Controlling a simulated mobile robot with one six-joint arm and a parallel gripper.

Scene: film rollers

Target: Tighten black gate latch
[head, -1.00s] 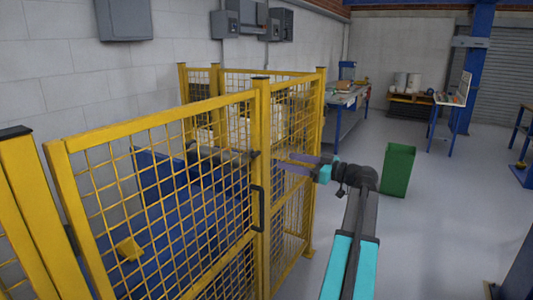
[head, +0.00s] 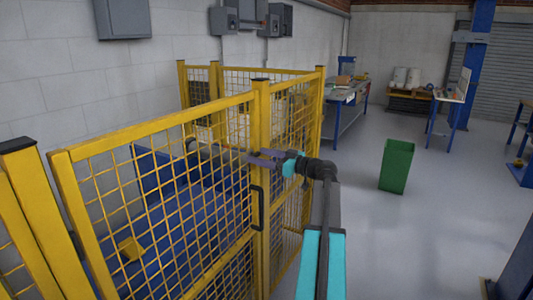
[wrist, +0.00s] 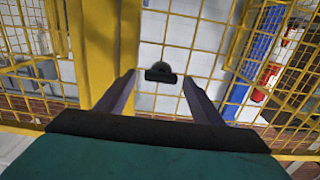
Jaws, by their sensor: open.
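The black latch (wrist: 160,72) shows in the wrist view as a small dark knob with a flat bar, in front of the yellow mesh. It lies between my two finger tips, with gaps on both sides. My gripper (wrist: 158,78) is open and empty. In the head view my gripper (head: 251,157) reaches from the right to the yellow gate post, at latch height, and hides the latch there. The yellow mesh gate (head: 160,127) has a black pull handle (head: 257,208) below my gripper.
Behind the mesh is a blue machine (head: 185,215) with a yellow part on it. A yellow post (head: 35,220) stands at the left. A green bin (head: 396,166) and a workbench (head: 343,103) stand beyond my arm. Grey floor at the right is open.

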